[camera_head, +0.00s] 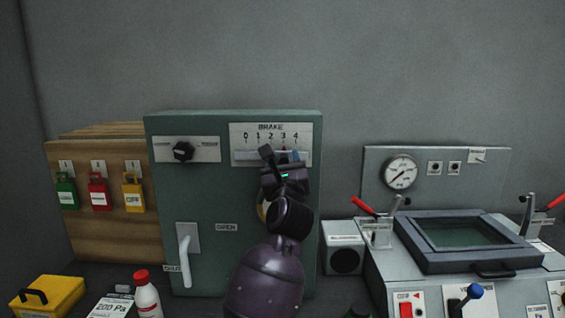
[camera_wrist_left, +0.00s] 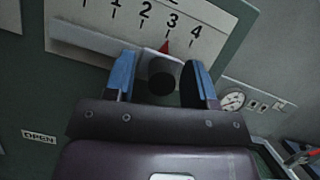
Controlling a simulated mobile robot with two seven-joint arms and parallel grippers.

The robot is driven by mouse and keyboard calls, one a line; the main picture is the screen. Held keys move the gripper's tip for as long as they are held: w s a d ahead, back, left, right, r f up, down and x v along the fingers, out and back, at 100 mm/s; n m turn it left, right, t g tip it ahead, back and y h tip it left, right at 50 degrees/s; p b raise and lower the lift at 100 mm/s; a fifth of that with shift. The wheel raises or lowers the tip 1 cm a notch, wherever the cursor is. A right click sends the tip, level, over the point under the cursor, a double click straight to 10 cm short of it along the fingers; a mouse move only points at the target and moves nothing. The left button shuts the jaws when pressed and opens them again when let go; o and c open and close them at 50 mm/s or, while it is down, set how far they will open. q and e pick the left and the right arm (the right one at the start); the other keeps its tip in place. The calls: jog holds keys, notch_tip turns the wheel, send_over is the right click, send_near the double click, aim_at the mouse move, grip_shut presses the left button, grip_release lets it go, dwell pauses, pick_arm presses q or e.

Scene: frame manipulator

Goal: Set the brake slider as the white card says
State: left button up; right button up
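The brake slider panel (camera_head: 240,140) is a white plate marked 0 to 4 on a green cabinet. The slider knob (camera_wrist_left: 160,82) is black on a pale block. Its red pointer (camera_wrist_left: 165,47) is at or very close to the 3 mark, and also shows in the head view (camera_head: 284,150). My left gripper (camera_wrist_left: 161,78) is open, its blue fingers on either side of the knob with gaps visible. It also covers the knob in the head view (camera_head: 282,157). A white card (camera_head: 110,307) reading "200 Pa" lies at the lower left; its other text is unreadable. My right gripper is out of view.
The cabinet also has a black rotary knob (camera_head: 183,151) and a white handle (camera_head: 186,250). Red-capped bottle (camera_head: 147,296) and yellow case (camera_head: 48,296) stand at lower left. A grey console (camera_head: 385,262) with levers stands right. The wall above is bare.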

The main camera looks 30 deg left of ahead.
pick_arm(q)
jog(key=b+v, duration=0.1)
jog(key=v, duration=0.9)
jog(key=shift+s+d+b, duration=0.25)
jog(key=shift+s+b, duration=0.05)
jog(key=shift+b, duration=0.05)
jog(key=shift+f, duration=0.1)
